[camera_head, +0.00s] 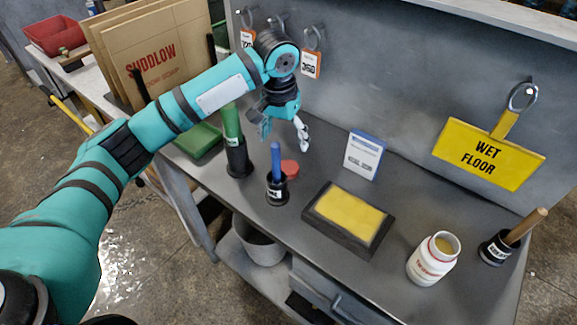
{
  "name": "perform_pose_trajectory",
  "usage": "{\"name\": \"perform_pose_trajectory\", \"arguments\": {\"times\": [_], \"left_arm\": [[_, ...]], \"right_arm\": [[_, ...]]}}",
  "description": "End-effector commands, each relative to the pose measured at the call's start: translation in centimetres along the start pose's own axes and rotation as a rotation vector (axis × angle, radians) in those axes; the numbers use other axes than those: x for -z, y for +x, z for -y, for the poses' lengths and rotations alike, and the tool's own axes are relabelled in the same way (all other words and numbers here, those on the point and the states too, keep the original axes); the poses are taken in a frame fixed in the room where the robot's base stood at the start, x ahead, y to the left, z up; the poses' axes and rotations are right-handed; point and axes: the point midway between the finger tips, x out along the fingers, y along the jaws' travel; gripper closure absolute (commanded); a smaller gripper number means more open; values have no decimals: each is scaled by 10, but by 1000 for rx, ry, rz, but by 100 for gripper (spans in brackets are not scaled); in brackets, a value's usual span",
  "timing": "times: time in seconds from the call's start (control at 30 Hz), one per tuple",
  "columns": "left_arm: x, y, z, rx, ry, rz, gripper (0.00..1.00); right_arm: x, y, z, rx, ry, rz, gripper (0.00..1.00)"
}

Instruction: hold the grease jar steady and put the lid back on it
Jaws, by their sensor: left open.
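The grease jar (432,262), white with red lettering, stands open on the grey bench at the right, with yellow content at its mouth. A flat round red piece that looks like the lid (290,168) lies on the bench behind the black holder with the blue handle, which stands close to it. My left gripper (284,134) is open and empty, pointing down above and behind the red lid. Its fingers are spread apart and do not appear to touch the lid. My right gripper is not in view.
The blue-handled holder (277,188), a green-handled holder (237,155) and a wooden-handled holder (500,247) stand on the bench (335,275). A yellow pad in a dark tray (315,212) lies between lid and jar. A small white-blue box (364,156) stands behind it. A yellow sign (487,155) hangs at right.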

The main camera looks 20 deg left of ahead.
Motion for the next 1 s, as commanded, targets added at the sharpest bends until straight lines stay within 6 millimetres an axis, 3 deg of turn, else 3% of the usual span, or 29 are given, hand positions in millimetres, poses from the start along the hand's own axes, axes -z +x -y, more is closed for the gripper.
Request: {"name": "perform_pose_trajectory", "arguments": {"times": [0.1, 0.3, 0.77, 1.0], "left_arm": [[-1, 26, 0, 1, -1, 4, 20], [0, 53, 0, 2, 0, 2, 20], [-1, 61, 0, 1, 0, 2, 20], [-2, 96, -4, 2, -1, 4, 20]], "right_arm": [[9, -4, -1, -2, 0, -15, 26], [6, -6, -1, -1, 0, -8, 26], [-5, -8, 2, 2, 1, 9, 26], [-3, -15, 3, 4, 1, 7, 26]]}}
